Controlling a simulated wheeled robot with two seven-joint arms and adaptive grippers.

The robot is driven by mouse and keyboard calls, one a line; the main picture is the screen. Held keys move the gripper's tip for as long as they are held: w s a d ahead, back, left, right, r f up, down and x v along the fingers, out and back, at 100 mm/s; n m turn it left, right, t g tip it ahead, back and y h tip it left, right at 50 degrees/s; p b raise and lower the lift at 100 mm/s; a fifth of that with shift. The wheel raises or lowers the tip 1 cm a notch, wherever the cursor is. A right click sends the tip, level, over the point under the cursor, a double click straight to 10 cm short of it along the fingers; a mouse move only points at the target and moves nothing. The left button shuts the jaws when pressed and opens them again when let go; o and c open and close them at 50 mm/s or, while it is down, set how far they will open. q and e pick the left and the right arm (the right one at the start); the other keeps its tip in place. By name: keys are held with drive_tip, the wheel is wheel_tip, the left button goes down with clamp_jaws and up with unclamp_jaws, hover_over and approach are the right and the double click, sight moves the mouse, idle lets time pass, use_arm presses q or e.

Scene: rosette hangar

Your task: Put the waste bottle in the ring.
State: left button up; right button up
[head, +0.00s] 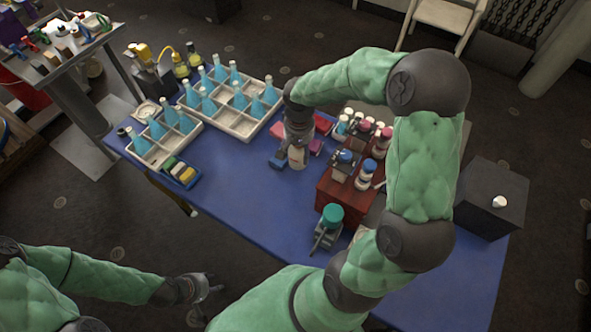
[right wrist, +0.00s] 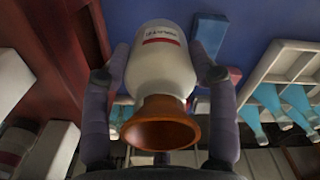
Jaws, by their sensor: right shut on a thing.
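The waste bottle is a white bottle (right wrist: 162,62) with a red-edged label and a brown funnel-like mouth turned towards the camera in the right wrist view. In the head view the bottle (head: 297,157) shows below my right gripper (head: 298,142), left of the red-brown rack. My right gripper (right wrist: 160,85) is shut on it, one finger on each side. I cannot tell whether its base touches the table. I cannot pick out the ring for sure. My left gripper (head: 207,287) is empty and open, low in front of the table.
The blue table (head: 230,180) holds white trays (head: 235,122) of blue flasks at the back left. A red-brown rack (head: 335,190) of jars stands right of the bottle. A teal-topped grey device (head: 332,214) is in front. A dark box (head: 490,200) is at right. The table's middle left is clear.

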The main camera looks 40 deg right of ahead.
drive_tip(key=shift+w+f, duration=0.1)
drive_tip(key=shift+f, duration=0.6)
use_arm(q)
drive_tip(key=shift+f+b, duration=2)
drive_tip(key=shift+f, duration=0.3)
use_arm(e)
hover_over(298, 179)
drive_tip(key=shift+f, duration=4.75)
drive_tip(key=shift+f, duration=0.2)
drive_tip(key=o, duration=1.2)
use_arm(q)
drive_tip(key=shift+f, duration=0.1)
drive_tip(key=shift+w, duration=0.1)
use_arm(e)
drive_tip(key=shift+r, duration=0.1)
